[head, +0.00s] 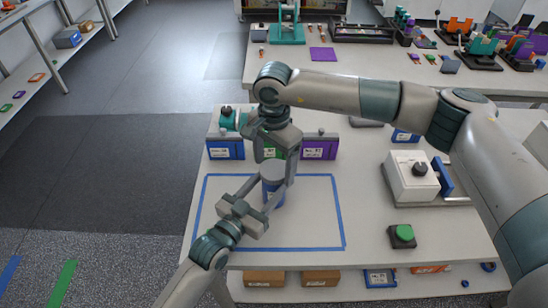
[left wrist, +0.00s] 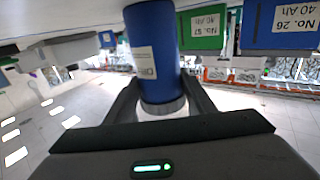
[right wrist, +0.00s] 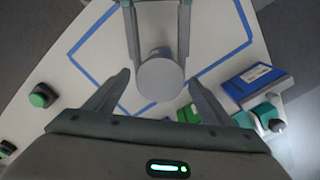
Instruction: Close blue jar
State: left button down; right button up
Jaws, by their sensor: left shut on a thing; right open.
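The blue jar (head: 271,197) stands upright inside the blue-taped rectangle on the table. Its grey round lid (head: 272,172) sits on its top; I cannot tell how tightly it is turned. My left gripper (head: 268,187) is shut around the jar from the near left. The left wrist view shows the jar body (left wrist: 152,40) and the grey lid (left wrist: 163,107) between that gripper's fingers. My right gripper (right wrist: 159,77) is open above the jar, pointing down. In the right wrist view the lid (right wrist: 160,81) lies between its spread fingertips, with gaps on both sides.
Blue (head: 225,149), green and purple (head: 319,149) labelled battery boxes stand behind the jar; my right arm partly hides the green one. A white device with a black knob (head: 412,175) and a green button (head: 404,232) are at right. The taped area (head: 310,220) is otherwise clear.

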jog(key=c, duration=1.1)
jog(key=m, duration=0.5)
jog(key=shift+f, duration=0.1)
jog(key=m, duration=0.6)
jog(key=o, duration=1.3)
jog(key=shift+c, duration=0.2)
notch_tip(320, 180, up, 12)
